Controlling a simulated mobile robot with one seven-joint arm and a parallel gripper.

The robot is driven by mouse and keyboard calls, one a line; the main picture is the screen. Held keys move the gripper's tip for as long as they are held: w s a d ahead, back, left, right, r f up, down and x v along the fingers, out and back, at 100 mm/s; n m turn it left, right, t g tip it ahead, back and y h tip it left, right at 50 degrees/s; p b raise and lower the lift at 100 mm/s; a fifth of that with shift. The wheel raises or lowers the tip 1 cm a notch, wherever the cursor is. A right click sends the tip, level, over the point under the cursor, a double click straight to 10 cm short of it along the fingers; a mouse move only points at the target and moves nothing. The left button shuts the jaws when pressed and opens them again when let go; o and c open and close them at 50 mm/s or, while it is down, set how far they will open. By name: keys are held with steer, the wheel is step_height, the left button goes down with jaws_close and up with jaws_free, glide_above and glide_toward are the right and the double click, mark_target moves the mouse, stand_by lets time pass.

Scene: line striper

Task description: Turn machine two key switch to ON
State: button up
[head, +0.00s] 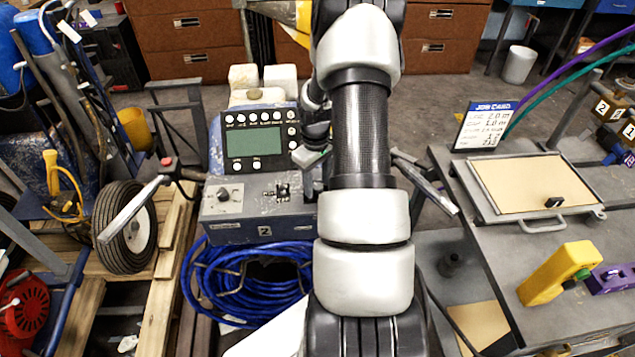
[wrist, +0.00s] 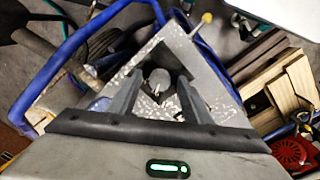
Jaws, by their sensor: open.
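Machine two is the blue line striper with a "2" label (head: 265,231), seen in the head view left of my arm. Its panel has a small screen (head: 253,139) and several buttons. Below, a grey plate carries a round dark knob (head: 222,194) at left and a small dark switch-like fitting (head: 281,191) at right. Which is the key switch, and its setting, I cannot tell. My gripper is by the panel's right side, mostly hidden by my arm. In the wrist view my gripper (wrist: 160,88) is open, with a rounded grey piece (wrist: 160,78) visible between its fingers; contact is unclear.
A handlebar (head: 132,208) sticks out left of the panel, and another bar (head: 425,180) at right. Coiled blue hose (head: 245,285) hangs below.

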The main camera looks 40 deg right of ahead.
steer(key=c, duration=1.1)
steer(key=shift+o, duration=0.2)
steer(key=m+b, duration=0.2)
steer(key=m, duration=0.3)
steer(key=shift+m, duration=0.4)
steer(key=m, duration=0.6)
steer(key=shift+b, duration=0.3)
steer(key=o, duration=1.1)
steer(key=shift+c, duration=0.2)
